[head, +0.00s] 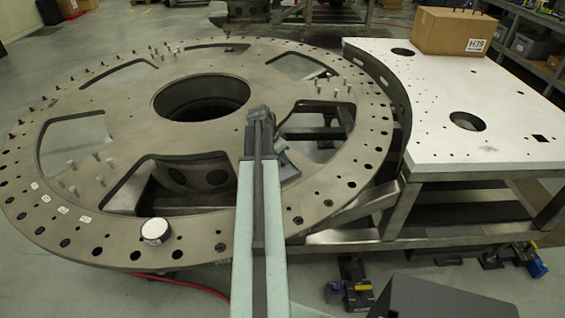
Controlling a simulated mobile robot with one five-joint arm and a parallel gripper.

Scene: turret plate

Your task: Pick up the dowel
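Several short metal dowels stand upright on the large round turret plate (120,110). One dowel (71,165) is in a group at the left, others such as this dowel (347,86) are at the right, and more are near the far rim. I cannot tell which one the task means. My arm reaches forward from the bottom middle over the plate. My gripper (261,114) is at its far end, near the central hole. Its fingers are small and dark, and I cannot see whether they are open or hold anything.
A white-topped round piece (155,231) sits on the near left rim. A white-topped table (480,100) stands at the right with a cardboard box (452,31) on it. The plate has large cutouts and a central hole (202,97). A red cable (180,283) lies on the floor.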

